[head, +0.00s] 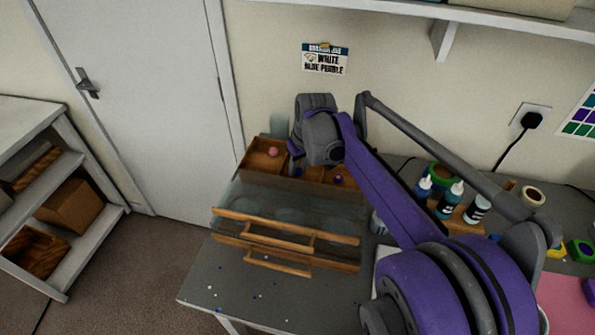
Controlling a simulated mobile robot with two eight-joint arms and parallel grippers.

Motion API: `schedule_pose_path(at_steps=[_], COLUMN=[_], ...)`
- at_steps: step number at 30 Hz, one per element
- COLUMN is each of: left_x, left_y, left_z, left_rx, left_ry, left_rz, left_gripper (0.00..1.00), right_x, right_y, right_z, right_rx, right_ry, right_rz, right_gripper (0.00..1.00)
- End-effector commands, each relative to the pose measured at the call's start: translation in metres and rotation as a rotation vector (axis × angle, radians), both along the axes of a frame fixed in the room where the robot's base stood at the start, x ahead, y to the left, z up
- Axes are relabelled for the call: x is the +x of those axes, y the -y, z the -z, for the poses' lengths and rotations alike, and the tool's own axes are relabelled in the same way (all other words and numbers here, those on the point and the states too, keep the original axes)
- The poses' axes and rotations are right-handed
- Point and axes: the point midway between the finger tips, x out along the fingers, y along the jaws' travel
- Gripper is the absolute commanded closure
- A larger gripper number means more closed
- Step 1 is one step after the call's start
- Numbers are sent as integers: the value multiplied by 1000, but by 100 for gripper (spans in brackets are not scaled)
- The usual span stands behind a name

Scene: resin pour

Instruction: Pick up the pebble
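A wooden divided tray (247,166) stands at the back of the grey table. A pinkish round pebble (273,152) lies in its left compartment. A small blue piece (299,171) shows in the middle, and a dark purple-red piece (337,179) to the right. My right arm reaches over the tray from the right. My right gripper (296,158) is low over the tray's middle, right of the pinkish pebble. Its wrist hides most of the fingers, so whether they hold anything is unclear. My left gripper is out of view.
Bottles (449,200) and a tape roll (533,196) stand to the right. A wall note (325,60) reads "white" and "blue pebble". The table's front left is mostly free, with small specks.

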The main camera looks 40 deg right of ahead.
Motion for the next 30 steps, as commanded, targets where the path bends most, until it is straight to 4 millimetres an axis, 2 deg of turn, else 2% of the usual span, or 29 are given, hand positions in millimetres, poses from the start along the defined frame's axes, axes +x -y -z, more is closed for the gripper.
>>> schedule_pose_path(at_steps=[1, 4, 5, 14, 19, 23, 30], left_x=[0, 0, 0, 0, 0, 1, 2], left_y=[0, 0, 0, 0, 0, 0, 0], left_z=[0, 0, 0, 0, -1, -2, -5], left_rx=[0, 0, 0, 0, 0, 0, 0], left_ry=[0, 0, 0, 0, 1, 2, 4], left_rz=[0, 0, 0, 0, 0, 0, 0], left_gripper=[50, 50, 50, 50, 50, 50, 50], right_x=[0, 0, 0, 0, 0, 0, 0], right_y=[0, 0, 0, 0, 0, 0, 0], right_z=[0, 0, 0, 0, -8, -24, -66], right_rx=[0, 0, 0, 0, 0, 0, 0], right_ry=[0, 0, 0, 0, 0, 0, 0], right_rz=[0, 0, 0, 0, 0, 0, 1], right_gripper=[79, 97, 100, 100, 100, 100, 100])
